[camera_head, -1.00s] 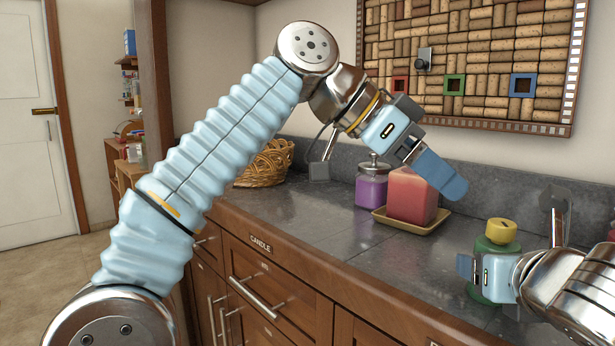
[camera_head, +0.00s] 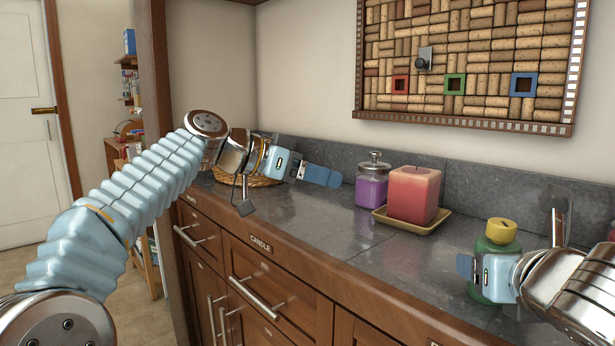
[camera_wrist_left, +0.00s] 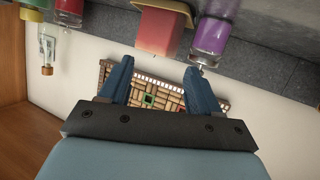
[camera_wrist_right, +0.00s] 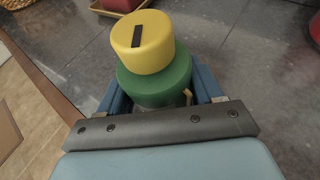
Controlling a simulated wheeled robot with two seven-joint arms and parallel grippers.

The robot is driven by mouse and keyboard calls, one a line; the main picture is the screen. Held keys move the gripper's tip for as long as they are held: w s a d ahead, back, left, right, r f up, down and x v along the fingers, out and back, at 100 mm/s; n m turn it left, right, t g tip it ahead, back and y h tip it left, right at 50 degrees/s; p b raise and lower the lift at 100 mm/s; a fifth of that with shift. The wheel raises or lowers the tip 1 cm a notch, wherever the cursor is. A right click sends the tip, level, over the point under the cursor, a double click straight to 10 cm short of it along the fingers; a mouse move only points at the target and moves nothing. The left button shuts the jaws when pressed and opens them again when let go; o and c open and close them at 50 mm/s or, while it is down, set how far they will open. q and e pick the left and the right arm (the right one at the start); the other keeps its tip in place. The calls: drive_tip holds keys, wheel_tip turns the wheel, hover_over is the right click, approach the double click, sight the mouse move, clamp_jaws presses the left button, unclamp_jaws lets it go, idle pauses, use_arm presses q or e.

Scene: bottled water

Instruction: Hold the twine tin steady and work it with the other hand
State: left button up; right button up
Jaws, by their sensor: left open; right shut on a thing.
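The twine tin is a green round tin (camera_head: 490,292) with a yellow lid (camera_head: 502,231), upright on the counter at the right. In the right wrist view, the green body (camera_wrist_right: 155,82) is between my right fingers, and a dark slot marks the yellow lid (camera_wrist_right: 142,42). My right gripper (camera_head: 478,274) is shut on the green body, hiding part of it. My left gripper (camera_head: 322,175) is open and empty, above the counter near the wall, far to the left of the tin. Its two spread fingers show in the left wrist view (camera_wrist_left: 156,75).
A red candle (camera_head: 412,194) on a yellowish dish (camera_head: 437,228) and a purple jar (camera_head: 371,186) stand between my left gripper and the tin. A wicker basket (camera_head: 262,181) sits behind my left wrist. The stone counter (camera_head: 320,235) is clear in front.

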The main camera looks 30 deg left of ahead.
use_arm(q)
drive_tip(key=shift+w+a+f+n+t, duration=0.1)
drive_tip(key=shift+a+f+n+t, duration=0.1)
drive_tip(key=shift+a, duration=0.35)
drive_tip(key=shift+a+f+n+t, duration=0.1)
drive_tip(key=shift+a+n, duration=0.1)
drive_tip(key=shift+a, duration=0.35)
